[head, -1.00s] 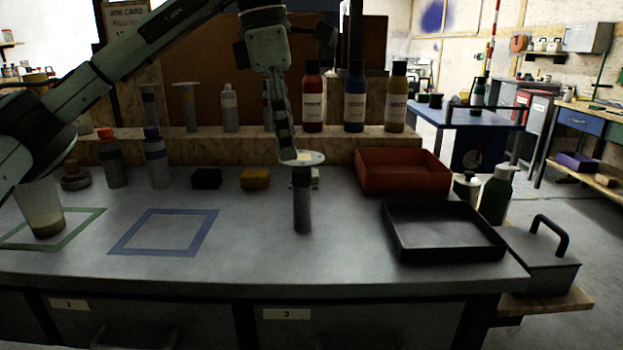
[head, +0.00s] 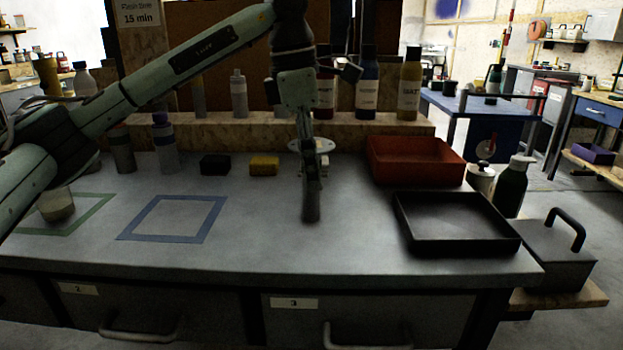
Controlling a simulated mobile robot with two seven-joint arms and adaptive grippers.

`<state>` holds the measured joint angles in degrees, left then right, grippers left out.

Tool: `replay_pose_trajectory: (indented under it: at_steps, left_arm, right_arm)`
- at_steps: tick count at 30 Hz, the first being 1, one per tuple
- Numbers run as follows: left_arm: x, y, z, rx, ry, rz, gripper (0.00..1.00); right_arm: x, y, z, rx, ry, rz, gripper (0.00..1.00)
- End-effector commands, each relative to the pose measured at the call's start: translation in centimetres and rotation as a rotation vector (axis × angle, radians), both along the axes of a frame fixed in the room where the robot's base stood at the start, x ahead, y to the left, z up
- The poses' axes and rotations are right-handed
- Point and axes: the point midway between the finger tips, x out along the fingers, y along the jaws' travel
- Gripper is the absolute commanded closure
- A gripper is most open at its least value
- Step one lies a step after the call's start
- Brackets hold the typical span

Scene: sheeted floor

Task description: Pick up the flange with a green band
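A flange (head: 311,206), a dark grey post with a pale round disc at its top, stands upright on the grey bench left of the black tray. I cannot make out a green band on it; its upper part is covered by my gripper. My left gripper (head: 313,172) comes down from above, with its fingers at the disc and the upper post. Whether the fingers are apart or closed on the post is too dark and small to tell. My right gripper is not in view.
A black tray (head: 403,238) and a red tray (head: 379,173) are to the right. A yellow sponge (head: 264,166) and a black block (head: 215,165) lie behind left. Bottles (head: 411,85) stand on the back ledge. A blue taped square (head: 212,217) on the left is empty.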

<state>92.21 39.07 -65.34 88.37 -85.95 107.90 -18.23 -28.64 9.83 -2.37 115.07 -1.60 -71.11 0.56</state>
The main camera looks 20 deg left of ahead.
Motion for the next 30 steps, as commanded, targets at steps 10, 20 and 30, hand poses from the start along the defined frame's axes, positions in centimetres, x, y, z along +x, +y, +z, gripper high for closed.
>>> replay_pose_trajectory:
  at_steps: [10,20,30]
  left_arm:
    - [-0.01,0.00,0.03,0.000,0.001,0.000,0.55]
    - [-0.02,-0.01,0.04,0.000,0.001,0.000,0.96]
    - [0.00,-0.03,0.29,-0.001,0.000,-0.001,0.99]
  right_arm:
    - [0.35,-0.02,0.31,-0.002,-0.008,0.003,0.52]
    - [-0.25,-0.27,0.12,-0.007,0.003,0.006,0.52]
    - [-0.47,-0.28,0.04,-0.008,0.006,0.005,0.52]
